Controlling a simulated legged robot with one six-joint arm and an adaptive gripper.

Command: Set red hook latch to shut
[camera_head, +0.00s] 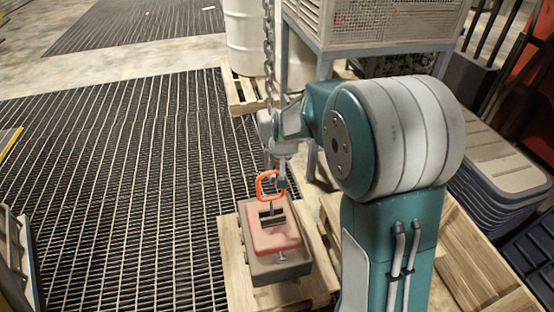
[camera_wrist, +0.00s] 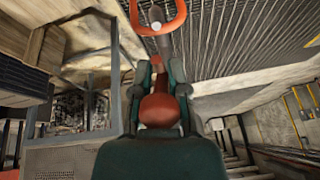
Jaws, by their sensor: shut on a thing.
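In the wrist view, my gripper (camera_wrist: 160,72) is shut on a rounded red piece, which looks like the red hook latch (camera_wrist: 160,108). The fingers cover its sides, so its angle is hard to tell. A grey hook end (camera_wrist: 156,18) shows just beyond the fingers, inside or against an orange-red ring (camera_wrist: 181,14). In the head view, my gripper (camera_head: 281,182) is beside the same ring (camera_head: 260,188), below the hanging chain (camera_head: 268,50). The latch itself cannot be made out there.
A red-topped grey block (camera_head: 275,235) sits below the ring on a wooden pallet (camera_head: 235,275). A white drum (camera_head: 243,40) and a metal-framed cage (camera_head: 385,25) stand behind. Stacked dark crates (camera_head: 500,190) are at the right. Grated floor (camera_head: 110,190) lies open at the left.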

